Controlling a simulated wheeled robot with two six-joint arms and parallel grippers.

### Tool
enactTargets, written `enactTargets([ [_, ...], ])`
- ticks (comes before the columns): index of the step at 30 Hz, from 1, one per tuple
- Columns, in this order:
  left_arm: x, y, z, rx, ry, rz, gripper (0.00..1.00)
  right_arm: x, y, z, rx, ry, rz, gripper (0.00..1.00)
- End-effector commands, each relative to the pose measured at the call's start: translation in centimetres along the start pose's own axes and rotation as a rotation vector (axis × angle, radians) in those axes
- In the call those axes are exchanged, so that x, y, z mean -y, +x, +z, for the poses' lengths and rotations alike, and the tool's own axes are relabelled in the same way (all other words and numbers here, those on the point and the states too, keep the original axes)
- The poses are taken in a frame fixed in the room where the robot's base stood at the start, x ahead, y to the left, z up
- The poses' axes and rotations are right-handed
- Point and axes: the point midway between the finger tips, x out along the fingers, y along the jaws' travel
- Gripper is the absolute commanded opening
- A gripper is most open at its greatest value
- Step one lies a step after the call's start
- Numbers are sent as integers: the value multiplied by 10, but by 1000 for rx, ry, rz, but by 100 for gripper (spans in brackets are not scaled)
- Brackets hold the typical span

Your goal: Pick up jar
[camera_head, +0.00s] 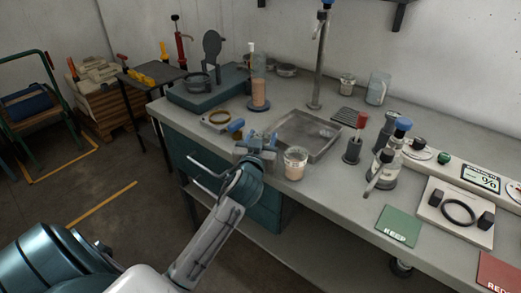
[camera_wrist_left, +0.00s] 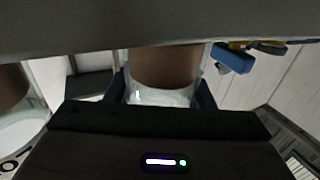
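My left gripper (camera_head: 262,139) is over the bench's front edge, fingers pointing away toward the back. It looks open. In the left wrist view a jar with brown filling (camera_wrist_left: 165,70) shows between its two dark fingers (camera_wrist_left: 162,92); I cannot tell whether they touch it. A glass jar with pinkish filling (camera_head: 295,164) stands upright just right of the gripper in the head view. A tall clear vessel with similar filling (camera_head: 259,93) stands behind the gripper. Another brown-filled jar (camera_wrist_left: 14,105) shows at the left of the left wrist view. My right gripper is not in view.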

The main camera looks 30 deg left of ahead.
Motion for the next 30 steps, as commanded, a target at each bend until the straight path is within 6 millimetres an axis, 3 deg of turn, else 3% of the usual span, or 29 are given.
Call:
enactTargets([
  [14,0,0,-4,-2,-1,0,24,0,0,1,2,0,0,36],
  [27,0,0,-37,-3,-1,0,24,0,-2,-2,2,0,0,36],
  [30,4,-10,-36,-1,1,0,24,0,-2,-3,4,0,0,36],
])
